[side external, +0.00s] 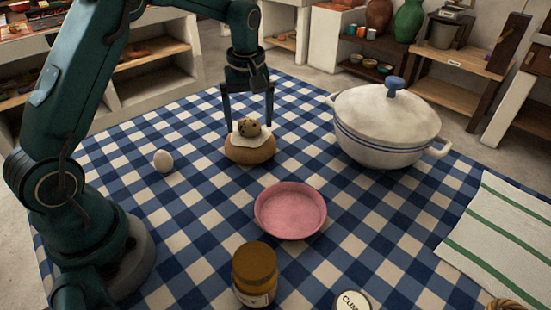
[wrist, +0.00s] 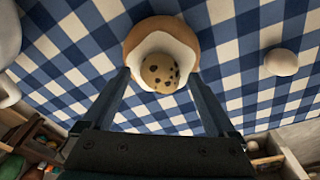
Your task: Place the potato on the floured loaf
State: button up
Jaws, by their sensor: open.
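The potato (side external: 249,128), small, brown and dark-speckled, rests on the white top of the round tan floured loaf (side external: 250,153), on the checked cloth. In the wrist view the potato (wrist: 160,73) sits on the white patch near the near edge of the loaf (wrist: 133,36). My gripper (side external: 250,122) points down over the loaf with its fingers apart, one on each side of the potato. In the wrist view a gap shows between the potato and each finger. Whether the fingertips touch the loaf I cannot tell.
A white lidded pot (side external: 385,125) stands right of the loaf. A white egg (side external: 163,161) lies to its left. A pink dish (side external: 290,210), an amber jar (side external: 254,276) and a round labelled lid (side external: 352,301) are nearer the camera. A green-striped towel (side external: 500,240) lies at right.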

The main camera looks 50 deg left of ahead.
aim_at(250, 126)
notch_tip(250, 126, up, 12)
jog(key=d, duration=0.1)
jog(key=s+d+r+m+t, duration=0.25)
jog(key=s+d+m, duration=0.35)
jog(key=s, duration=0.4)
jog(key=s+d+f+m+t, duration=0.1)
jog(key=s+f+m, duration=0.1)
jog(key=s, duration=0.3)
jog(key=s+d+f+m+t+h, duration=0.1)
jog(key=s+d+f+m, duration=0.1)
jog(key=s+f+m, duration=0.1)
jog(key=shift+s+d+f+m, duration=0.2)
jog(key=shift+s+m, duration=0.4)
jog(key=shift+s, duration=0.25)
